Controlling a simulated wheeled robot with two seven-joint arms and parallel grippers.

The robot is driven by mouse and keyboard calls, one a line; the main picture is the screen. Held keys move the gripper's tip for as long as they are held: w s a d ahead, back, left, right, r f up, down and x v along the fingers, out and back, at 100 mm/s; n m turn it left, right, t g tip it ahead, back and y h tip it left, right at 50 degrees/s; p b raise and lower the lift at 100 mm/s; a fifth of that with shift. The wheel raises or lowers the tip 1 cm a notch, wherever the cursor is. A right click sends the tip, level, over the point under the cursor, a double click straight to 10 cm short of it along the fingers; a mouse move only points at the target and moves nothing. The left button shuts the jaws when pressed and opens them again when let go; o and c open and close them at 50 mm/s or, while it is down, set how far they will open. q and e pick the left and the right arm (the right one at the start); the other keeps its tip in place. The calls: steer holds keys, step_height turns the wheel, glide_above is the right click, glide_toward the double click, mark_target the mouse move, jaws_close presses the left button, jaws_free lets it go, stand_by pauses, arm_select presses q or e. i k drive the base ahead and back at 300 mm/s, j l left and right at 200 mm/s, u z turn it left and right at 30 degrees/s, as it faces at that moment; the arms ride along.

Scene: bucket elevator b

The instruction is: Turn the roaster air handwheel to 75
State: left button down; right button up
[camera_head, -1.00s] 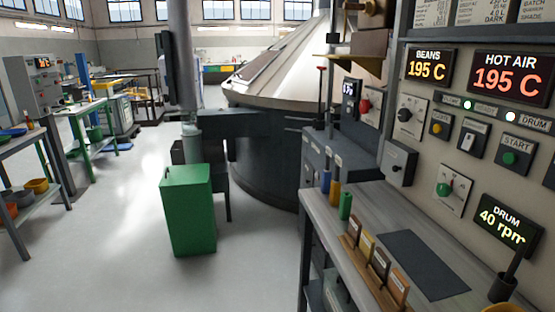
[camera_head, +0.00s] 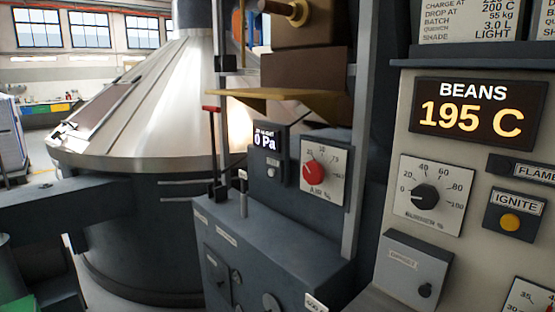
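A red round knob (camera_head: 314,174) sits on a white dial plate (camera_head: 323,190) marked "AIR %". The plate is upright on the dark panel in the middle of the view. Marks of about 25, 50 and 75 curve around the knob's upper side. A pale pointer mark shows on its upper left; its exact reading is too small to tell. A small display (camera_head: 266,142) just left of the plate reads 0 Pa. Neither of my grippers is in view.
A grey cabinet (camera_head: 270,240) juts out below the air dial. A red-topped lever (camera_head: 211,109) and a yellowish ledge (camera_head: 265,95) are close by. A burner dial (camera_head: 427,196) and a display reading 195 C (camera_head: 472,115) are on the right.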

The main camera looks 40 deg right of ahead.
mark_target(313, 172)
steer(key=i+j+z, duration=0.1)
steer(key=i+z, duration=0.3)
steer(key=i+j+z, duration=0.4)
steer(key=i, duration=0.2)
steer(key=i+j+z, duration=0.4)
steer(key=i+l, duration=0.05)
steer(key=i, duration=0.05)
